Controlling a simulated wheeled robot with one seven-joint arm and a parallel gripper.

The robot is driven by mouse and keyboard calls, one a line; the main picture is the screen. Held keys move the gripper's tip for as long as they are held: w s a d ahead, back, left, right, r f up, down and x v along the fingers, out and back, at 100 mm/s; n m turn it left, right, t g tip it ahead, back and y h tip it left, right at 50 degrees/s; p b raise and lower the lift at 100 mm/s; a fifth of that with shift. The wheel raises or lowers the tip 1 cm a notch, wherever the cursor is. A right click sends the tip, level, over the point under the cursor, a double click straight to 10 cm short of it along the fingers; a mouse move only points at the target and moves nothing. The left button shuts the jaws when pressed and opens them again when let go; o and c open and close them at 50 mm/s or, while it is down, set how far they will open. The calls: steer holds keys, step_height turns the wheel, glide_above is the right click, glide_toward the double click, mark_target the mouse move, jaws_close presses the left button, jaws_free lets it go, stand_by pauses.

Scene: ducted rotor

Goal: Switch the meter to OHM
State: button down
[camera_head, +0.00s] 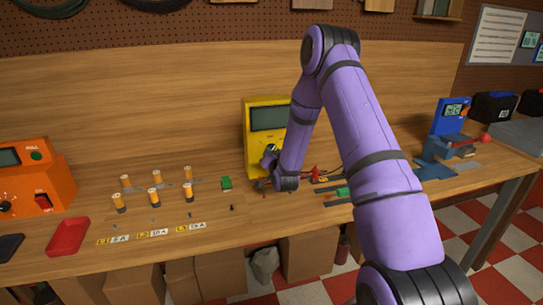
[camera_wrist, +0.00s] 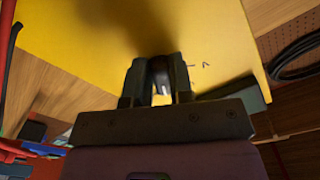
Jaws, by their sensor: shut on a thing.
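The yellow meter (camera_head: 252,138) stands upright at the middle back of the bench, with a dark, unlit screen (camera_head: 268,118) near its top. My gripper (camera_head: 268,160) is at the lower front of the meter, partly hidden by my own arm. In the wrist view the meter's yellow face (camera_wrist: 110,40) fills the upper middle. My gripper (camera_wrist: 160,75) is shut on a small black knob (camera_wrist: 160,82) with a white mark on it. Small dark marks on the face show just right of the fingers. The lettering around the knob cannot be read.
Several orange-and-black cylinders (camera_head: 156,193) stand left of the meter, with yellow and white labels (camera_head: 152,233) before them. An orange device (camera_head: 35,180) and a red tray (camera_head: 68,236) are at far left. A blue device (camera_head: 450,115) stands at right. Red leads (camera_head: 317,174) lie close right of my gripper.

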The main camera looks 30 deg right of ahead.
steer(key=shift+a+r+m, duration=0.1)
steer(key=shift+m, duration=1)
steer(key=shift+a+r+m, duration=0.1)
steer(key=shift+m, duration=1)
steer(key=c, duration=1)
jaws_free()
steer(key=v, duration=1)
steer(key=shift+s+a, duration=0.15)
steer(key=shift+s, duration=0.2)
